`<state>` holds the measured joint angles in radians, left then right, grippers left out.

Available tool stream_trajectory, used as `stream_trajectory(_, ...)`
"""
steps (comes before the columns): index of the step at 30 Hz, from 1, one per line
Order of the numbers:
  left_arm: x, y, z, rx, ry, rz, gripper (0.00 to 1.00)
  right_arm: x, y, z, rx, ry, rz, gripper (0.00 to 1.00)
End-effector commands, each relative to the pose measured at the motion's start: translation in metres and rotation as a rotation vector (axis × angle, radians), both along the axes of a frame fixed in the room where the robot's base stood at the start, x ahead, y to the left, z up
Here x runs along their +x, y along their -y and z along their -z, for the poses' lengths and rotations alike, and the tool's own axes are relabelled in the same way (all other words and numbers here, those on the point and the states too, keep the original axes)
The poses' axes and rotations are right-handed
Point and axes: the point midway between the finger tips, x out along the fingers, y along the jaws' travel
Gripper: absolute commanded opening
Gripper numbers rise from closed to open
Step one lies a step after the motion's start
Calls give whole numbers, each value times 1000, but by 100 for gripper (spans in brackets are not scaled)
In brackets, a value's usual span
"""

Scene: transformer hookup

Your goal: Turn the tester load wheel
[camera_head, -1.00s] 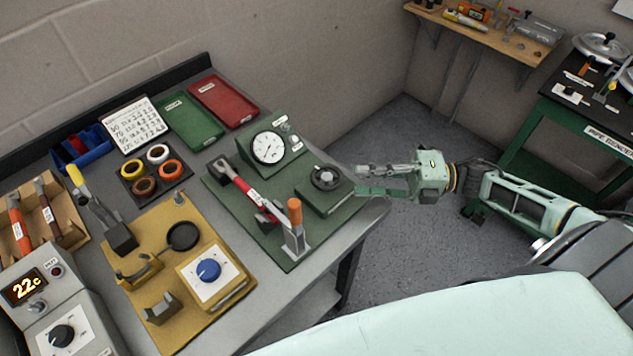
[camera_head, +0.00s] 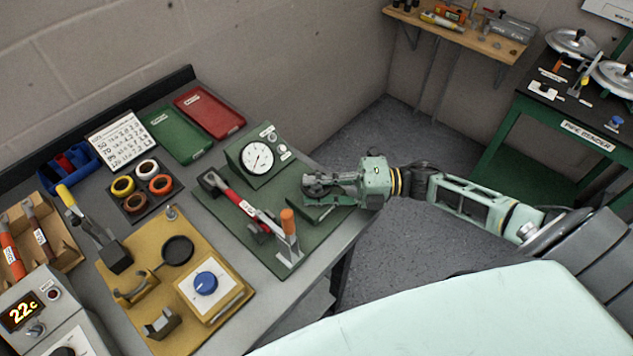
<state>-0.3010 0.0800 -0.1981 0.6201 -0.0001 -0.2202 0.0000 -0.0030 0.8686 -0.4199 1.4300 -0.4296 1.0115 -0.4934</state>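The tester's load wheel, a dark wheel on a low green block (camera_head: 312,212) at the right of the green tester board, is now largely hidden by my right gripper (camera_head: 312,188). My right gripper reaches in from the right, its fingers over the block at the wheel's place. The fingers look spread apart; contact with the wheel cannot be made out. The tester's round white dial (camera_head: 257,158) stands on a green sloped housing behind and left of the gripper. My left gripper is not in view.
A red-handled tool (camera_head: 235,195) and an orange-handled upright clamp (camera_head: 288,235) stand on the board close left of the gripper. Red (camera_head: 210,112) and green (camera_head: 178,134) trays lie behind. A yellow fixture board (camera_head: 140,255) is further left. Floor is open at right.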

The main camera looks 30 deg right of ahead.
Motion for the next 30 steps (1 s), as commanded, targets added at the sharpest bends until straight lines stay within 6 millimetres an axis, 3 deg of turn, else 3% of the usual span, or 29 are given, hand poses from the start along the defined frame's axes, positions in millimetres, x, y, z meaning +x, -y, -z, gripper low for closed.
stream_trajectory(2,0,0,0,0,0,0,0,0,0,0,0,0,0,16)
stream_trajectory(8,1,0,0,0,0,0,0,0,0,0,0,0,0,0)
stream_trajectory(20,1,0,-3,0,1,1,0,-1,0,-1,0,-2,18,0)
stream_trajectory(30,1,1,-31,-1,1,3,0,-2,0,-4,4,-7,196,0)
